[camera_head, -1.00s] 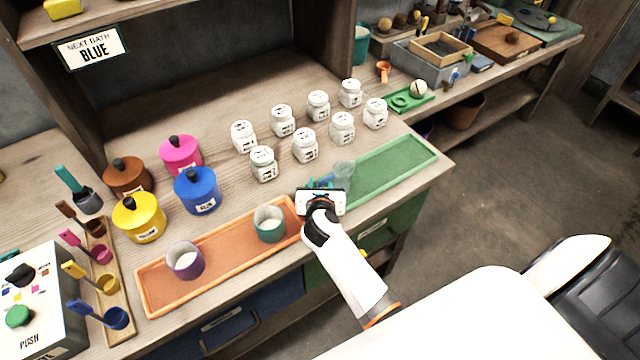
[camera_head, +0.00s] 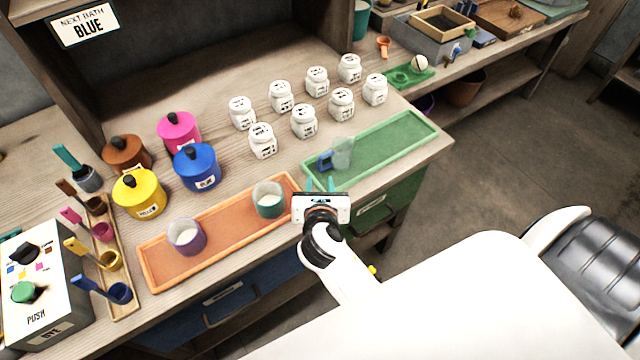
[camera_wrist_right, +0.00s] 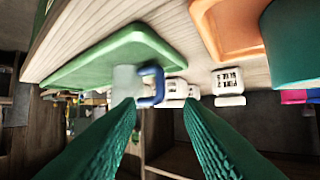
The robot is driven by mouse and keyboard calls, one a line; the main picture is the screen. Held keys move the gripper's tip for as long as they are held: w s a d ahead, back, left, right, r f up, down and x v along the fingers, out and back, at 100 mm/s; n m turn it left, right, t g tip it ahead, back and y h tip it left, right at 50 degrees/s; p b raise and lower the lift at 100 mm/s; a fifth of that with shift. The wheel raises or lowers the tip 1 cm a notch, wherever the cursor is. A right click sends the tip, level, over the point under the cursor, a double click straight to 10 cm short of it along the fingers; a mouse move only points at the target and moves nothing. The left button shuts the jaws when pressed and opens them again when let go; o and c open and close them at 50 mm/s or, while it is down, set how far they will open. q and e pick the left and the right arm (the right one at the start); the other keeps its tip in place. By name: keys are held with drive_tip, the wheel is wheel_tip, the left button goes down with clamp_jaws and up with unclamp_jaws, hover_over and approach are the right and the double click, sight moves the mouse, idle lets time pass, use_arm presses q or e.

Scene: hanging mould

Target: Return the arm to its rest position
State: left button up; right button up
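My right gripper (camera_head: 320,186) is open and empty at the front edge of the bench, between the orange tray and the green tray. Its two teal fingers are spread apart in the right wrist view (camera_wrist_right: 158,108). A clear cup with a blue handle (camera_head: 343,153) stands at the left end of the green tray (camera_head: 400,140), beyond the fingertips and apart from them. The cup also shows between the fingers in the right wrist view (camera_wrist_right: 127,82). My left gripper is not in view.
The orange tray (camera_head: 222,226) holds a purple cup (camera_head: 186,238) and a teal cup (camera_head: 268,200). Several white jars (camera_head: 303,122) stand behind, and lidded pots, including a blue one (camera_head: 196,168), stand left. The floor right of the bench (camera_head: 510,170) is clear.

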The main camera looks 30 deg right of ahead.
idle(0.5)
drive_tip(key=s+a+f+m+g+y, duration=0.2)
drive_tip(key=s+m+g+y, duration=0.6)
drive_tip(key=s+m, duration=1.6)
drive_tip(key=w+f+m+g+h, duration=0.1)
drive_tip(key=w+f+m, duration=0.1)
drive_tip(key=f, duration=1)
drive_tip(key=w+f+m+g, duration=0.1)
drive_tip(key=w+f+m, duration=0.1)
drive_tip(key=f, duration=1.1)
drive_tip(key=s+d+f+g, duration=0.1)
drive_tip(key=s+d+f, duration=0.1)
drive_tip(key=s+f, duration=1.5)
drive_tip(key=shift+s+d+f+h, duration=0.25)
drive_tip(key=shift+d+h, duration=0.05)
drive_tip(key=shift+d, duration=0.05)
